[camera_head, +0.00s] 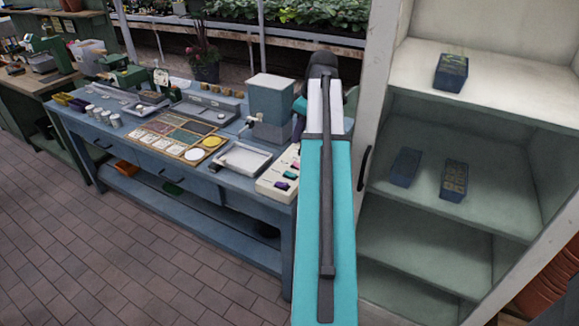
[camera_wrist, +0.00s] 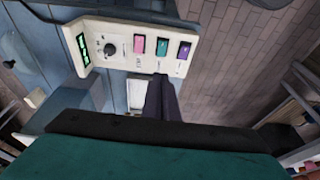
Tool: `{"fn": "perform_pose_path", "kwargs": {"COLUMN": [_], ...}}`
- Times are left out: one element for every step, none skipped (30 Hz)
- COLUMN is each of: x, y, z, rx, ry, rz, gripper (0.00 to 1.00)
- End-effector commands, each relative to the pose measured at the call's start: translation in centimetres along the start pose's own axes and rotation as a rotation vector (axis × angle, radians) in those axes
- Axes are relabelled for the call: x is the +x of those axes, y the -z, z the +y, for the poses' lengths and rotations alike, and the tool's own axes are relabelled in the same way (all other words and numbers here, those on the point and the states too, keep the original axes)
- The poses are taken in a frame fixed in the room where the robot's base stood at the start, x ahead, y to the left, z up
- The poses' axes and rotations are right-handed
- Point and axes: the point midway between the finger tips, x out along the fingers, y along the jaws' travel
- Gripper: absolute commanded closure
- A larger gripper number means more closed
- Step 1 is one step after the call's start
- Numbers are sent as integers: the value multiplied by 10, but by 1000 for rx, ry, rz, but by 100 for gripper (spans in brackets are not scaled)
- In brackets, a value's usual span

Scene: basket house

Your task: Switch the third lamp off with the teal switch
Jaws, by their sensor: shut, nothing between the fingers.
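A white control panel (camera_wrist: 122,30) stands on the blue bench, also in the head view (camera_head: 267,187). It carries a black knob (camera_wrist: 110,48), a pink switch (camera_wrist: 139,44), a teal switch (camera_wrist: 162,47) and a purple switch (camera_wrist: 184,50) in a row. Small green lit marks (camera_wrist: 83,48) show at its left end in the wrist view; I cannot tell which is the third lamp. My gripper (camera_wrist: 161,80) is shut and empty, its tips just below the teal switch in the picture. I cannot tell whether they touch the panel.
The blue bench (camera_head: 227,180) holds a white tray (camera_head: 243,159), a grey-blue box-shaped device (camera_head: 270,97) and several metal cups (camera_head: 115,121). A white shelf unit (camera_head: 480,130) with dark blue boxes stands to the right of my arm. The brick floor (camera_head: 130,260) in front is clear.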

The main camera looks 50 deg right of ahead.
Motion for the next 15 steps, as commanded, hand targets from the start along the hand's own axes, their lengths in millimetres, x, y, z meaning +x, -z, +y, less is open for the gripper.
{"fn": "perform_pose_path", "kwargs": {"x": [0, 0, 0, 0, 0, 0, 0, 0, 0, 0, 1, 1, 2, 3, 4], "y": [-1, -1, -1, -1, -1, -1, -1, -1, 0, 0, 0, 0, 0, 0, 0], "z": [0, 0, 0, 0, 0, 0, 0, 0, 0, 0, 0, 0, 0, 0, 0], "rx": [2, 2, 2, 2, 1, 1, 1, 1, 1, 1, 1, 1, 0, 0, 0], "ry": [0, 0, 0, 0, 0, 0, 0, 0, 0, 0, 1, 1, 1, 1, 2], "rz": [0, 0, 0, 0, 0, 0, 0, 0, 0, 0, 0, -1, -1, -1, -1], "gripper": [100, 100, 100, 100, 100, 100, 100, 100, 100, 100, 100, 100, 100, 100, 100]}}
